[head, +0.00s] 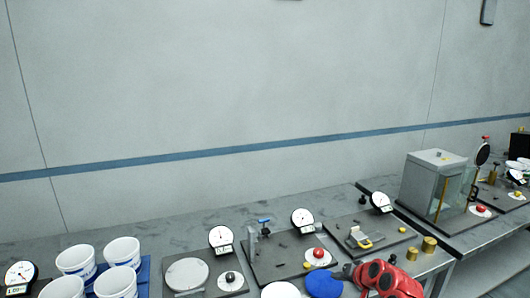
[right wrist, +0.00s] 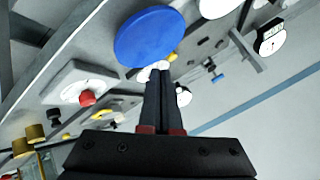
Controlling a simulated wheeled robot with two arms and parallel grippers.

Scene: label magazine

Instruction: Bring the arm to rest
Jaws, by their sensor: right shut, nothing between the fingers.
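My right gripper (right wrist: 158,78) shows in the right wrist view with its two dark fingers together and nothing between them. In the head view my red and black right arm comes in at the bottom right, and its dark gripper (head: 350,270) is small there. A blue disc (head: 323,284) shows beside the gripper in the head view. The blue disc (right wrist: 149,36) also shows just beyond the fingertips in the right wrist view; whether they touch I cannot tell. My left gripper is not in view.
A grey bench (head: 140,225) runs along the wall. It bears several white cups (head: 122,250) at left, dark plates with dial gauges (head: 221,238), brass weights (head: 429,244) and a glass-sided box (head: 425,195) at right. Open space lies above the bench.

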